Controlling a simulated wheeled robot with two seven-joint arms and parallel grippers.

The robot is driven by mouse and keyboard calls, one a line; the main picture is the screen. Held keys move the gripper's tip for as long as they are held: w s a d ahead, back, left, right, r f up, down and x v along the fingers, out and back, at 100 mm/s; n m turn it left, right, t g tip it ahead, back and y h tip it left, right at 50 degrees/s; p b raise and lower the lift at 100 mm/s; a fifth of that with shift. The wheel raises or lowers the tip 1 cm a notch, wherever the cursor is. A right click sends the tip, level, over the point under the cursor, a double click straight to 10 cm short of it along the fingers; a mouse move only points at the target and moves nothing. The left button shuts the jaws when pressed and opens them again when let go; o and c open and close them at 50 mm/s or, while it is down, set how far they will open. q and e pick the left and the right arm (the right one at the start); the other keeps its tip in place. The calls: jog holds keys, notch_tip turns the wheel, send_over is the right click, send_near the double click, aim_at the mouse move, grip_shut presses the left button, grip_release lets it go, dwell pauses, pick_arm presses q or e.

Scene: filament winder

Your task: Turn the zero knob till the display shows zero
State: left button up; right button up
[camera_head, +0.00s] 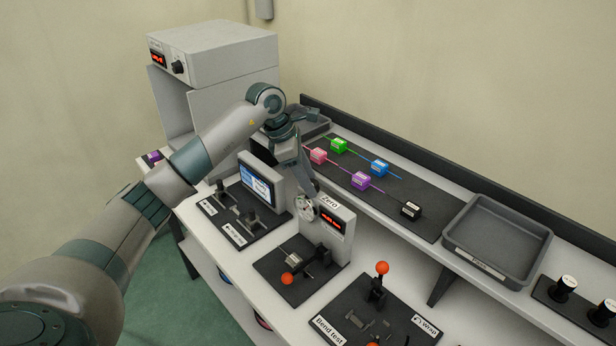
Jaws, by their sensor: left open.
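The zero unit is a grey box with a red lit display (332,223) and a label reading "Zero" (330,201) on top. The digits are too small to read. A round pale dial or knob (303,208) shows at the box's left side, partly covered by my gripper. My left gripper (308,195) reaches down from above, its fingers close to this round part; I cannot tell whether they touch it. It is open. My right gripper is not in view.
A fixture with an orange ball handle (287,278) stands in front of the box. A screen (258,187) is to the left. Coloured blocks (338,145) lie on the raised shelf, with an empty grey tray (496,240) at right. The bend test fixture (381,268) is nearer.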

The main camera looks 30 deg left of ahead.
pick_arm(q)
jog(key=c, duration=1.1)
jog(key=shift+o, duration=0.2)
